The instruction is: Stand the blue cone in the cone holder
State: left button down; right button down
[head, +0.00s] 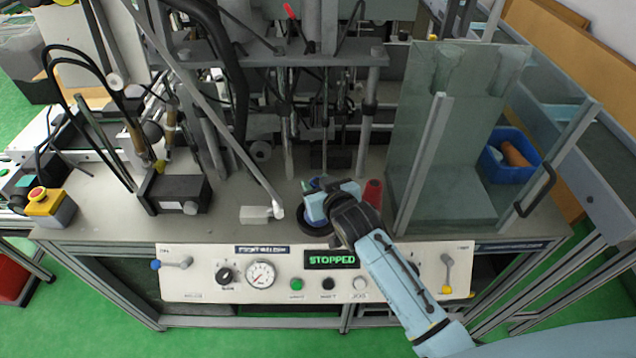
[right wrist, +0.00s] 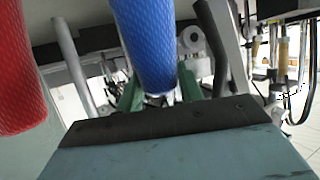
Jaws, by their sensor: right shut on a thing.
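My right gripper (head: 318,190) is over the table's front, and its green fingers (right wrist: 160,92) are shut on the blue cone (right wrist: 152,45). The cone fills the top middle of the right wrist view; in the head view the gripper hides most of it. A dark round piece (head: 311,224) shows just below the gripper and may be the cone holder; I cannot tell whether the blue cone touches it. A red cone (head: 372,192) stands just right of the gripper and also shows at the left of the right wrist view (right wrist: 18,80). My left gripper is not in view.
A clear guard panel (head: 455,150) stands to the right, with a blue bin (head: 510,172) behind it. A white block (head: 256,214) lies left of the gripper. A black box (head: 180,193) is further left. The control panel (head: 200,265) reads STOPPED along the front.

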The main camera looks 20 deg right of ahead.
jog(key=c, duration=0.9)
grip_release()
jog(key=shift+r, duration=0.1)
jog(key=v, duration=1.2)
jog(key=shift+p, duration=0.45)
jog(key=shift+r, duration=0.15)
